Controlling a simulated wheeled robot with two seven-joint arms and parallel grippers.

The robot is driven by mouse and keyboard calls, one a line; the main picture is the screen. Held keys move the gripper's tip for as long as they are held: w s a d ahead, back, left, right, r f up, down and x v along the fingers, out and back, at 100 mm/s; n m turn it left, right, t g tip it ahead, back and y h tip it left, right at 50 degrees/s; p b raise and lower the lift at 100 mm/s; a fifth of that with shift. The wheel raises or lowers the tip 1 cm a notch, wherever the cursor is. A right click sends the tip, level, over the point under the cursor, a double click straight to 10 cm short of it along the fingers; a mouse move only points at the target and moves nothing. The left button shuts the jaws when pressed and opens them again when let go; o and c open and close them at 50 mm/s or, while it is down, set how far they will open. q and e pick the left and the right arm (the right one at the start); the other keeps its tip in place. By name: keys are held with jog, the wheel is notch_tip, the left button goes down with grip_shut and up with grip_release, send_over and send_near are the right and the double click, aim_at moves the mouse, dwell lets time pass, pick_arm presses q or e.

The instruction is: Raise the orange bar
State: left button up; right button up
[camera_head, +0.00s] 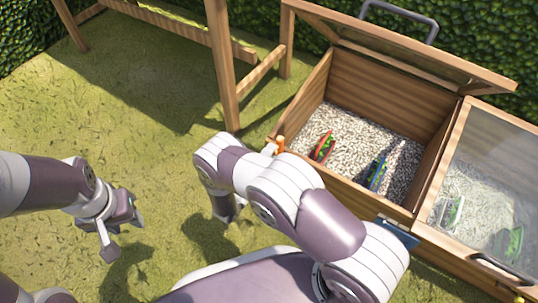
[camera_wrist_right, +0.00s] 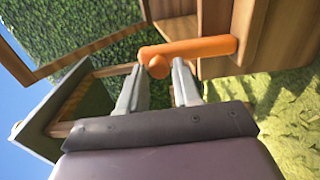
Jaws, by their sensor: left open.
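The orange bar (camera_head: 279,145) is a small piece on the front left corner of the wooden box, partly hidden by my right arm in the head view. In the right wrist view the orange bar (camera_wrist_right: 190,47) runs out from a wooden panel, with a round knob near its end. My right gripper (camera_wrist_right: 160,67) is open, its fingers apart on either side of the knob; I see no clear grip. In the head view its fingertips cannot be made out behind the arm. My left gripper (camera_head: 122,233) is open and empty above the grass, far left of the bar.
The wooden box (camera_head: 375,95) has gravel and small red, green and blue items inside; its framed lid is raised. A glass-covered section (camera_head: 480,195) adjoins it at the right. A wooden frame (camera_head: 222,65) stands behind left. Grass (camera_head: 120,130) is open at the left.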

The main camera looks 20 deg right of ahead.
jog(key=shift+o, duration=0.8)
jog(key=p+v, duration=0.4)
jog(key=v, duration=0.8)
jog(key=shift+s+a, duration=0.25)
jog(key=shift+s, duration=0.05)
